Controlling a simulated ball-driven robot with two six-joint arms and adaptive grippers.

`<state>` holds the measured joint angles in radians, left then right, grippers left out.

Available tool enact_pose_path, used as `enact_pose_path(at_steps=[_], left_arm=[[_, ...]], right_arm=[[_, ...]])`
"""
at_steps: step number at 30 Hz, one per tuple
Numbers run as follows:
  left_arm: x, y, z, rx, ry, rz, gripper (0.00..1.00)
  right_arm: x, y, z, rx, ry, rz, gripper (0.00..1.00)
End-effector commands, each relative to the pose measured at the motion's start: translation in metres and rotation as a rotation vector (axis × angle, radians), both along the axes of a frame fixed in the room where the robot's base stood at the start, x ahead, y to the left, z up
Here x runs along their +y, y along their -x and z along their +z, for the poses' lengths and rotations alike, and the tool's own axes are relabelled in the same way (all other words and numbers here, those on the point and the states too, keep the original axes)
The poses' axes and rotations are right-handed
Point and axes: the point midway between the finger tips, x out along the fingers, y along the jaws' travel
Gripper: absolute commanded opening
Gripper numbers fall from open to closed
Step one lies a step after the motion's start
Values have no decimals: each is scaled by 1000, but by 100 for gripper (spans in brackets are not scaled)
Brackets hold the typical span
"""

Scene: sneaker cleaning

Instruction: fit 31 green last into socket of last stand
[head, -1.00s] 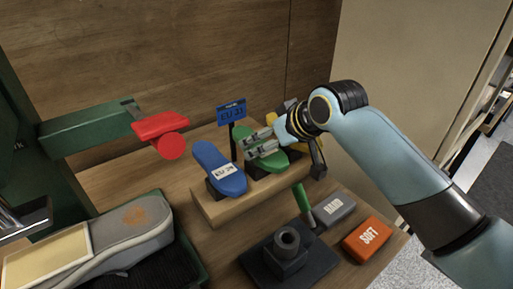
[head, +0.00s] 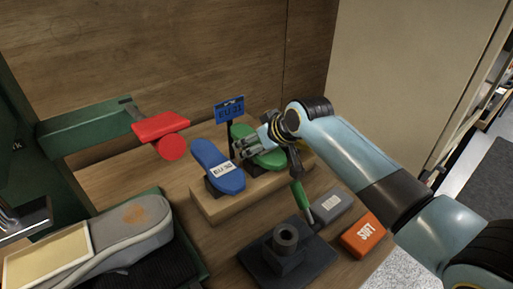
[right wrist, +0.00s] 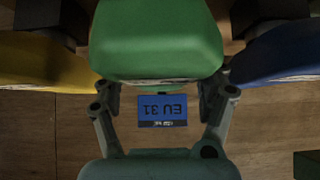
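The green last (head: 270,160) lies on the wooden rack (head: 225,207) between the blue last (head: 218,167) and a mostly hidden yellow one. My right gripper (head: 243,147) is at the green last, its fingers spread. In the right wrist view, the end of the green last (right wrist: 158,45) fills the upper middle, with the open fingers to either side of its lower end; fingertip contact cannot be told. The last stand (head: 289,262) is a dark block with a round socket (head: 287,236) on a square base, empty, in front of the rack.
A blue EU 31 sign (head: 230,109) stands behind the rack. A green-handled tool (head: 299,196), a grey box (head: 331,205) and an orange SOFT box (head: 363,236) lie right of the stand. A grey sneaker (head: 120,235) and a red part on a green arm (head: 80,132) are at left.

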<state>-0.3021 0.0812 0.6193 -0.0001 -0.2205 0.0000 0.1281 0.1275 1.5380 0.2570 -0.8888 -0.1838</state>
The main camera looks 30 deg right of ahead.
Motion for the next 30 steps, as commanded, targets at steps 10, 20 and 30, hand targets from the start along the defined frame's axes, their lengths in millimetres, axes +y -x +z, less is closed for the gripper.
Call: enact_pose_path(at_steps=[10,20,30], left_arm=[[0,0,0,1,0,0,40],[0,-3,0,-4,0,0,40],[-1,-3,-4,-5,2,0,40]], right_arm=[[0,0,0,0,0,0,28],[0,0,1,-3,0,0,11],[0,-2,30,-8,1,1,11]])
